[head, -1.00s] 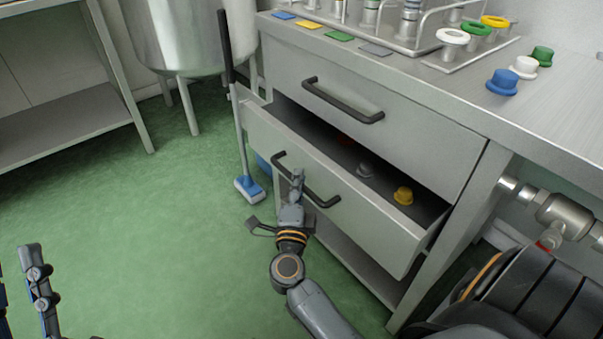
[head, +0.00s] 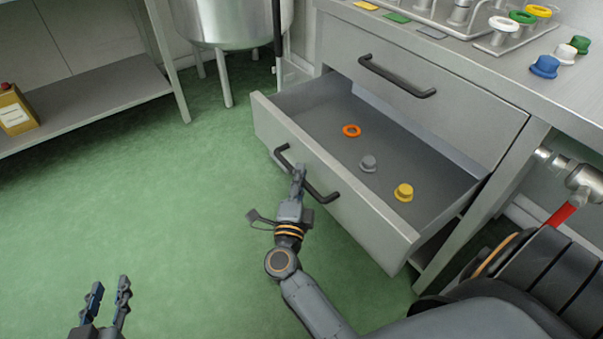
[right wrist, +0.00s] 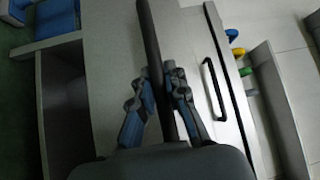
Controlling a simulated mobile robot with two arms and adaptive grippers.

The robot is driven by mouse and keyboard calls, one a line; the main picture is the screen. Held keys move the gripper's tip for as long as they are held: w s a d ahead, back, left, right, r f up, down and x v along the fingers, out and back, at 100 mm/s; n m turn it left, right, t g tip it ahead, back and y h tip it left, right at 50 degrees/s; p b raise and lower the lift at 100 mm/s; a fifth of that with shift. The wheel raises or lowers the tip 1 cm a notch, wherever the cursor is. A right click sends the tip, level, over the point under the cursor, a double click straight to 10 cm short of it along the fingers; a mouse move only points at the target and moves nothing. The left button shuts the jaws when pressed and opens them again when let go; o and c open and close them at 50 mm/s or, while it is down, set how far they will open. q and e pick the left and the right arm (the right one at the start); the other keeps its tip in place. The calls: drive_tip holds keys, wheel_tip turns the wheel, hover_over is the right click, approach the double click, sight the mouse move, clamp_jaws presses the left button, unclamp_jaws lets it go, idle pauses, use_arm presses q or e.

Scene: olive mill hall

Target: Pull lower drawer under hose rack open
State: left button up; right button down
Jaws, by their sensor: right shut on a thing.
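The lower drawer (head: 345,192) is pulled well out from the steel counter. Inside lie an orange ring (head: 351,130), a grey cap (head: 368,163) and a yellow cap (head: 403,192). My right gripper (head: 298,178) is at the black bar handle (head: 322,196) on the drawer front and is shut on it. In the right wrist view the handle (right wrist: 152,40) runs between the fingers (right wrist: 160,95). The upper drawer (head: 420,95) is shut. My left gripper (head: 107,290) is open and empty, low at the left above the floor.
The hose rack (head: 465,15) stands on the counter, with coloured caps (head: 545,66) beside it. A steel tank (head: 232,20) and a shelf (head: 90,105) with a yellow container (head: 16,110) stand at the left. The green floor before the drawer is clear.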

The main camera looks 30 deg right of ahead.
drive_tip(key=c, duration=1.3)
unclamp_jaws()
drive_tip(key=shift+c, duration=0.2)
